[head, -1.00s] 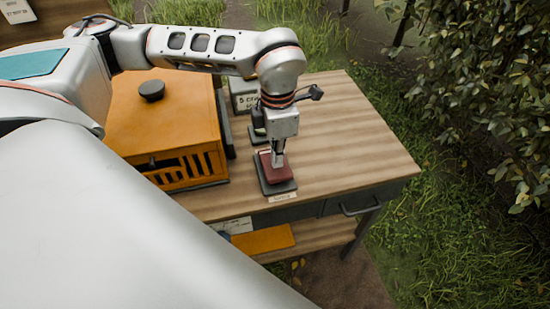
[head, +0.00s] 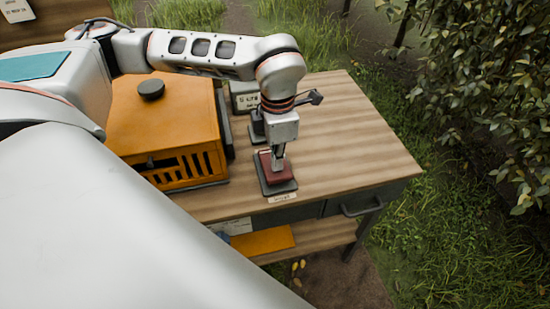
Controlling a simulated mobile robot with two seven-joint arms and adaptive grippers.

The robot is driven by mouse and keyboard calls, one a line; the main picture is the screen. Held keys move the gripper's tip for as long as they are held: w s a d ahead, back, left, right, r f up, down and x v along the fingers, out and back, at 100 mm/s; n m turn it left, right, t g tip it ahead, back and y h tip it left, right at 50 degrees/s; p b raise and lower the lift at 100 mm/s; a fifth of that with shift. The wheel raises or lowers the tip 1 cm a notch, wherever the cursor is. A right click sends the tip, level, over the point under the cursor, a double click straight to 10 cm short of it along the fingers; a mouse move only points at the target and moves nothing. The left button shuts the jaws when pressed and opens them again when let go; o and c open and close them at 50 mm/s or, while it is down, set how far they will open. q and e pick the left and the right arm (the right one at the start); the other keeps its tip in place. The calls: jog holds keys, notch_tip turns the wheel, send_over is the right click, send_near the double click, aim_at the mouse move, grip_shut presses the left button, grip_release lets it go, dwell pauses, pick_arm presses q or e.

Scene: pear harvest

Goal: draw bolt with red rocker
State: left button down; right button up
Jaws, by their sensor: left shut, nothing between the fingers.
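The red rocker (head: 279,178) sits on a dark base plate (head: 264,188) near the front edge of the wooden table. A small label lies in front of it. My left gripper (head: 278,168) points straight down with its fingers shut and empty. An orange box (head: 165,120) with a black knob on top and a slotted front stands left of the rocker. I cannot make out a bolt. My right gripper is not in view.
A grey box with a label (head: 246,98) and a dark device stand behind the gripper. The table top (head: 360,135) is clear to the right. A drawer with a handle (head: 362,207) is under the front edge. An orange panel (head: 262,240) lies on the lower shelf. Leaves hang at the right.

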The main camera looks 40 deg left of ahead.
pick_arm(q)
jog(key=shift+f, duration=0.6)
jog(key=shift+r, duration=0.1)
dwell(0.5)
jog(key=shift+r+p, duration=1.2)
jog(key=shift+r, duration=0.8)
jog(key=shift+r+p, duration=1.05)
jog(key=shift+r, duration=0.45)
jog(key=shift+f, duration=0.1)
